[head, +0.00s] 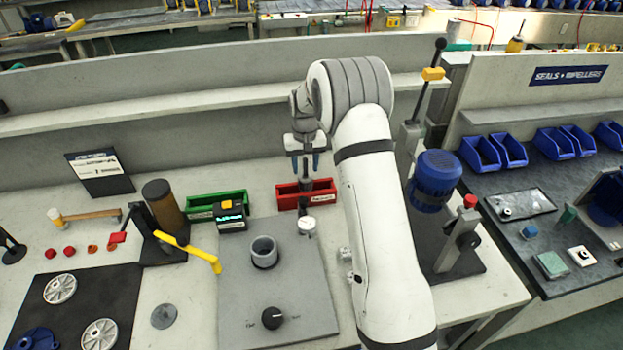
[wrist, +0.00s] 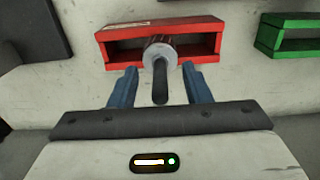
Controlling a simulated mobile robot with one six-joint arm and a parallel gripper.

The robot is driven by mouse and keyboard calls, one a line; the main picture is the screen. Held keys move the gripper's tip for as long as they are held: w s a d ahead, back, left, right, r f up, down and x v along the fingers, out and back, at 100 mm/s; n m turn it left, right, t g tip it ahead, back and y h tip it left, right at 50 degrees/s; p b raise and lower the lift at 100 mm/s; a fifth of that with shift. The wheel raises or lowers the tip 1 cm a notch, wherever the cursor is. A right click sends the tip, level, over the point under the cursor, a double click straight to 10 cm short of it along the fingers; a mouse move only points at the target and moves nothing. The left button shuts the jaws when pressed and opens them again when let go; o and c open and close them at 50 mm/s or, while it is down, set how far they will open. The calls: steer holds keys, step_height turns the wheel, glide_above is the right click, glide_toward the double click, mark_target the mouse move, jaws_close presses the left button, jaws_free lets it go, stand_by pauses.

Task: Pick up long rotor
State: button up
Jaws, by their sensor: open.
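A rotor-like part with a silvery ribbed body and a long dark shaft (wrist: 160,85) stands at the red bin (wrist: 120,37) in the wrist view. I take it to be the long rotor. My gripper (wrist: 158,88) is open, with its two blue fingers on either side of the shaft and a gap on each side. In the head view, my gripper (head: 305,163) points down above the red bin (head: 288,197). The part shows there only as a small dark shape between and below the fingers. Its lower end is hidden in the bin.
A green bin (head: 203,205) stands left of the red bin. A dial gauge (head: 307,224) stands close in front of it. A grey plate with a ring (head: 264,252) and knob lies nearer. A blue motor (head: 434,180) stands to the right, beyond my arm.

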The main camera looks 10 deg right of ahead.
step_height(320, 180, down, 2)
steer(key=shift+f, duration=0.1)
jaws_close()
stand_by(0.5)
